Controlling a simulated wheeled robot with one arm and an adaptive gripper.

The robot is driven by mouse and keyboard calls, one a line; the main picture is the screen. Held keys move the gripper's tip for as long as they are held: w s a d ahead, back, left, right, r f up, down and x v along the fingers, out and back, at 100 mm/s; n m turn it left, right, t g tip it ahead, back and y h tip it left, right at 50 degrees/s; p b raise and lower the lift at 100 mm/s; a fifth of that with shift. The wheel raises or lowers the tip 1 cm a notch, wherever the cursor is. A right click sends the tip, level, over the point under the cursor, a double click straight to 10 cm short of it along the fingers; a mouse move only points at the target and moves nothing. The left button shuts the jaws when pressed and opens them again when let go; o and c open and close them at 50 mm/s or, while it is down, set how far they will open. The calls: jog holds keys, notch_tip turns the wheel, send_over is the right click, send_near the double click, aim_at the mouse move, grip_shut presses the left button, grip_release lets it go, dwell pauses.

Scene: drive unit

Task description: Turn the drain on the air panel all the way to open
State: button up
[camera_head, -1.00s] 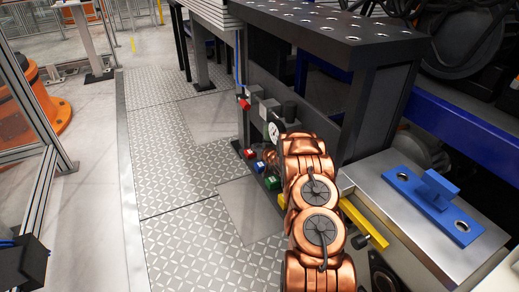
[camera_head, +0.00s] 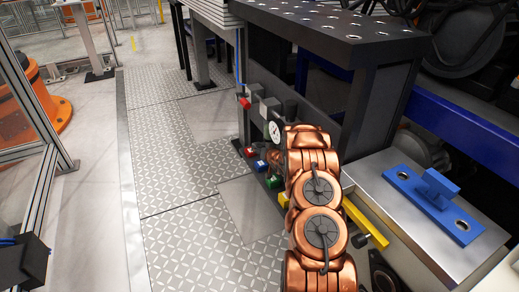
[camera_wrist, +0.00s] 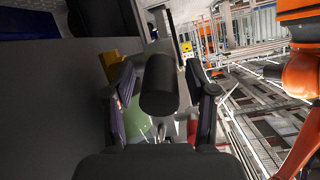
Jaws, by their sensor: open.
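The air panel (camera_head: 262,112) stands low on the near side of the black bench in the head view. It carries a round white gauge (camera_head: 275,131) and a dark upright cylinder (camera_head: 290,108). In the wrist view my gripper (camera_wrist: 160,72) is open, with one finger on each side of a dark cylindrical part (camera_wrist: 158,88). I cannot tell whether the fingers touch it. My arm hides the gripper in the head view.
Red (camera_head: 250,152), blue (camera_head: 261,165), green (camera_head: 273,181) and yellow blocks line the panel's foot. A red knob (camera_head: 245,103) sits above. A steel cabinet with a blue bracket (camera_head: 434,200) stands right. The tread-plate floor (camera_head: 180,170) to the left is clear.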

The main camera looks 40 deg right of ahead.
jog(key=v, duration=0.9)
